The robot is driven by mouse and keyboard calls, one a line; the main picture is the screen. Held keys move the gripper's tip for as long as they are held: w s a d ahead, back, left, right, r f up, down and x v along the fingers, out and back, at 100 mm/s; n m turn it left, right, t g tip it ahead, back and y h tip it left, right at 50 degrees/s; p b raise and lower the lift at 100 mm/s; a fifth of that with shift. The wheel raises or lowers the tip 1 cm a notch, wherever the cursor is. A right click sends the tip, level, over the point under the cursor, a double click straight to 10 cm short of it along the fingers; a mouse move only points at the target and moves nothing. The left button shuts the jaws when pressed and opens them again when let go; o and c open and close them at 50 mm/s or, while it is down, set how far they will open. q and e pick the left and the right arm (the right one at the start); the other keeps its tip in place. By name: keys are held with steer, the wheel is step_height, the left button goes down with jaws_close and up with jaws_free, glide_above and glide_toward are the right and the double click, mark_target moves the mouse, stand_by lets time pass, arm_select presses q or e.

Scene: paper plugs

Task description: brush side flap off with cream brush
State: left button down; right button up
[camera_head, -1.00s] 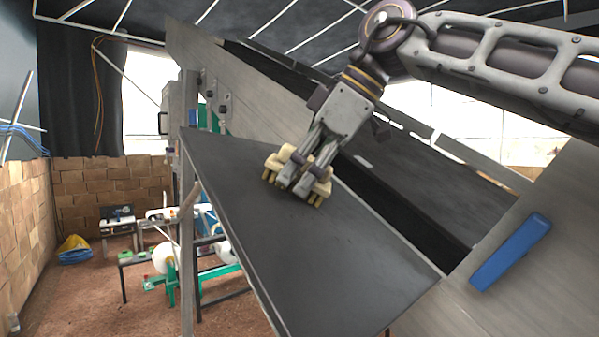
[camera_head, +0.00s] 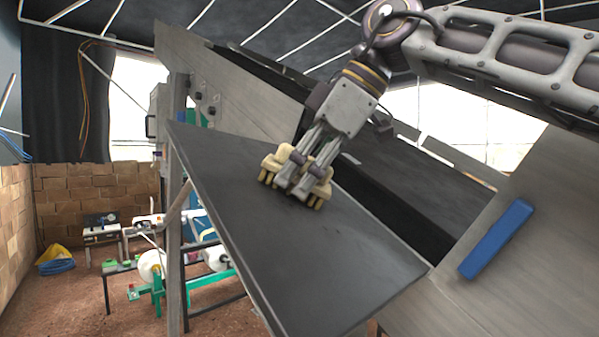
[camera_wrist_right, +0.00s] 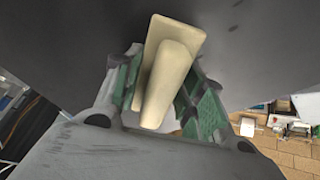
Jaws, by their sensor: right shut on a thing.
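The cream brush (camera_head: 273,163) is in my right gripper (camera_head: 299,186), which is shut on it. Its bristle tufts point down at the dark side flap (camera_head: 300,240), close to or touching its upper part; I cannot tell which. In the right wrist view the brush (camera_wrist_right: 170,75) shows between the green-lined fingers (camera_wrist_right: 160,95), with the dark flap surface (camera_wrist_right: 60,40) beyond it. The flap slopes down toward the front and looks bare apart from faint marks. My left gripper is not in view.
A blue bar-shaped object (camera_head: 497,239) lies on the grey metal panel (camera_head: 530,270) at right. A dark belt channel (camera_head: 400,170) runs behind the flap. A green-framed machine (camera_head: 155,290) stands on the floor at left, near a brick wall (camera_head: 100,195).

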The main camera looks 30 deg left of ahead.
mark_target(300, 205)
steer(key=shift+s+d+f+b, duration=0.25)
steer(key=shift+d+f+b, duration=0.2)
steer(key=shift+d+b, duration=0.15)
steer(key=shift+s+d+f+b, duration=0.2)
steer(key=shift+d+f+b, duration=0.3)
steer(key=shift+b, duration=0.2)
steer(key=shift+s+d, duration=0.1)
steer(key=shift+d, duration=0.2)
